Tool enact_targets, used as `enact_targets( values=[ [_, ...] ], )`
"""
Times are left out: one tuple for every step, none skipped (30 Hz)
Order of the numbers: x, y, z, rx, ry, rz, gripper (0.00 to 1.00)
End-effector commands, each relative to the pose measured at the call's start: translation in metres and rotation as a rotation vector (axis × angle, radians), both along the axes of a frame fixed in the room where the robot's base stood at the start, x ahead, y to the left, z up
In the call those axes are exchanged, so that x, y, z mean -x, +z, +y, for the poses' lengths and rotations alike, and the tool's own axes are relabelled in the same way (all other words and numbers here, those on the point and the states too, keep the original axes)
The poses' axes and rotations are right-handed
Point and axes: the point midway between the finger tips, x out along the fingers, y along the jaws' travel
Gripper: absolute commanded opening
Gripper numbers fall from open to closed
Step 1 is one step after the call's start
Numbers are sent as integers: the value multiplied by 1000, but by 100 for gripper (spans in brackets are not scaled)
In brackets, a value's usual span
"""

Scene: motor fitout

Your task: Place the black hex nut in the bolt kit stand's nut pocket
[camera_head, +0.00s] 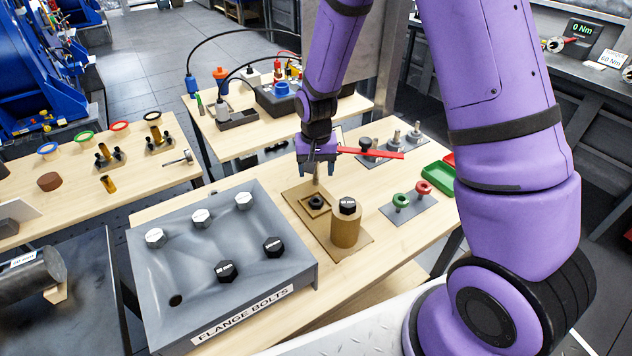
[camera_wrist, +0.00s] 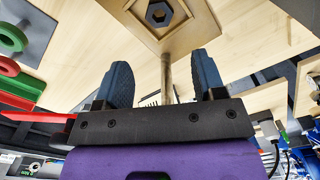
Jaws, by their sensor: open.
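The black hex nut (camera_head: 316,202) lies inside the raised frame of the nut pocket on the tan bolt kit stand (camera_head: 355,251). In the wrist view the nut (camera_wrist: 160,13) shows at the top edge, inside the brown pocket, and looks flat. My gripper (camera_head: 317,172) is above the back of the stand, open, with no nut between its fingers. In the wrist view a thin tan post (camera_wrist: 167,75) shows between the spread fingers of my gripper (camera_wrist: 162,62). I cannot tell whether they touch it.
A tan cylinder (camera_head: 345,232) with a black-headed bolt stands on the stand's front right. The grey flange bolts block (camera_head: 190,265) is to the left. A plate with green and red spools (camera_head: 412,207) and a green tray (camera_head: 438,177) are to the right. A red bar (camera_head: 372,153) lies beside my gripper.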

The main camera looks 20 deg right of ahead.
Motion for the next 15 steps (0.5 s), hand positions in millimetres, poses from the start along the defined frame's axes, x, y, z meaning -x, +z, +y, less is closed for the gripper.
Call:
enact_targets(
  values=[
    [-1, 8, 0, -1, 0, -4, 63],
    [-1, 12, 0, 0, 0, -3, 63],
    [-1, 16, 0, 0, 0, -3, 63],
    [-1, 19, 0, 0, 0, -3, 63],
    [-1, 21, 0, 0, 0, -3, 63],
    [-1, 24, 0, 0, 0, -2, 63],
    [-1, 25, 0, -1, 0, -1, 63],
    [0, 27, 0, 0, 0, -1, 63],
    [0, 28, 0, 0, 0, -1, 63],
    [0, 28, 0, 0, 0, -1, 63],
    [0, 29, 0, 0, 0, -1, 63],
    [0, 29, 0, -1, 0, -1, 63],
    [0, 30, 0, 0, 1, -2, 63],
    [0, 32, 0, -1, 1, -4, 63],
    [0, 36, -1, -2, 3, -9, 63]
  ],
)
